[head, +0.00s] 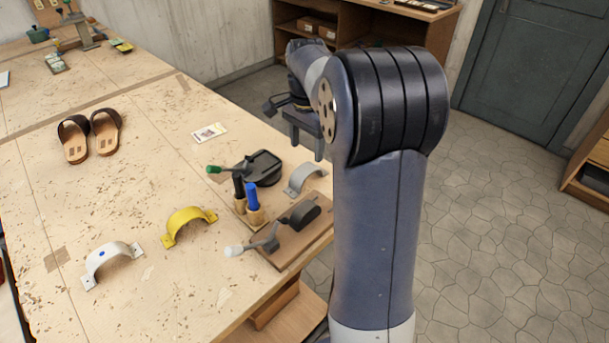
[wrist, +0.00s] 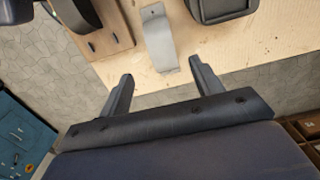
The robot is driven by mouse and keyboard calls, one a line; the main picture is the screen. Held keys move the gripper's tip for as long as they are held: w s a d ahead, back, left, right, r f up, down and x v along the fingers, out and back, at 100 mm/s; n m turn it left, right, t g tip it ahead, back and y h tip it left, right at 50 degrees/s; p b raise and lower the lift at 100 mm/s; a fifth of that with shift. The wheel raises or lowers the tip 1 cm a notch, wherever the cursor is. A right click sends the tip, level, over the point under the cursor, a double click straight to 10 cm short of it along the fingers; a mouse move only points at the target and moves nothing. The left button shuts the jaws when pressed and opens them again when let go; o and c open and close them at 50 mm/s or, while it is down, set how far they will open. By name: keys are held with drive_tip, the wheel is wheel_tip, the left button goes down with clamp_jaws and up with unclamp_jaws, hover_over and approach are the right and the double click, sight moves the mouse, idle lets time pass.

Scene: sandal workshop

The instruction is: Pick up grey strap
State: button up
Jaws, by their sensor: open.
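The grey strap (head: 305,178) is an arched band with flat end tabs, lying near the right edge of the workbench in the head view. In the wrist view the grey strap (wrist: 159,40) shows just beyond the fingertips, roughly centred between them. My gripper (wrist: 161,72) is open and empty, with one finger on each side and the strap's near tab ahead of the gap. In the head view my arm hides part of the bench edge, and the fingers (head: 308,135) show small beside it.
A brown board with a dark clamp (head: 297,228) lies in front of the strap, and a black tray-like tool (head: 262,167) lies behind it. Blue and black-handled tools (head: 252,200) stand left. A yellow strap (head: 187,222), white strap (head: 108,258) and sandals (head: 90,135) lie further left.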

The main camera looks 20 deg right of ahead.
sight(307, 168)
drive_tip(key=shift+w+d+f+p, duration=0.1)
drive_tip(key=shift+f+p, duration=0.15)
drive_tip(key=shift+f, duration=1.5)
drive_tip(key=shift+w+f+p, duration=0.1)
drive_tip(key=shift+f+p, duration=0.15)
drive_tip(key=shift+f, duration=1.45)
drive_tip(key=c, duration=1.1)
